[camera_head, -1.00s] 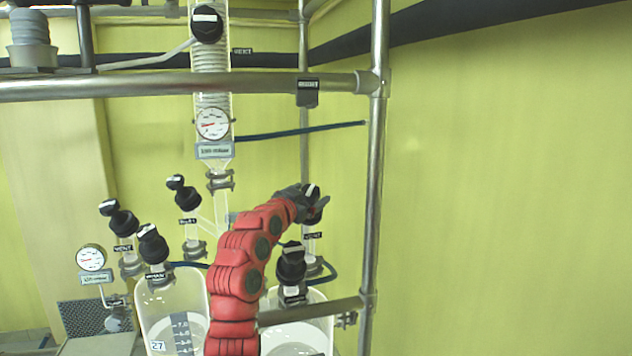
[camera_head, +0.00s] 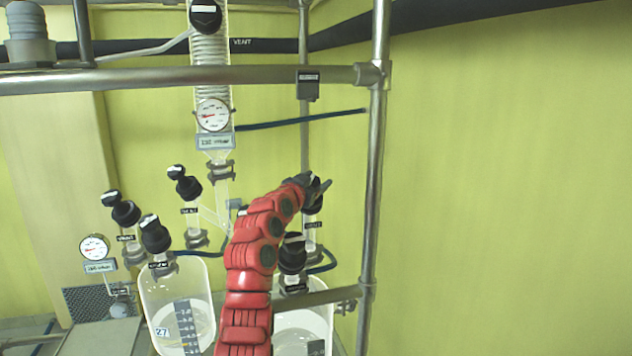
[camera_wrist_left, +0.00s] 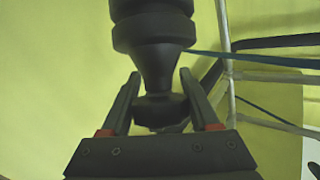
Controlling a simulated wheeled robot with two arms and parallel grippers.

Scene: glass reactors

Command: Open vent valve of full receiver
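My left gripper (camera_head: 318,188) is at the black vent valve (camera_head: 312,204) at the back of the right glass receiver (camera_head: 318,322). In the left wrist view, the fingers of the gripper (camera_wrist_left: 160,85) lie on both sides of the black valve knob (camera_wrist_left: 160,108) and appear to touch it. The gripper hides much of the knob in the head view. The left glass receiver (camera_head: 160,280), labelled 27, holds pale liquid and has another black vent valve (camera_head: 124,212). My arm partly hides the right receiver, so its liquid level is unclear. My right gripper is not in view.
Another black valve (camera_head: 292,254) stands just in front of the gripped one. A metal post (camera_head: 374,180) and a lower rail (camera_head: 325,295) run close by on the right. A glass column with a gauge (camera_head: 213,115) hangs left of my gripper. An upper rail (camera_head: 170,78) crosses above.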

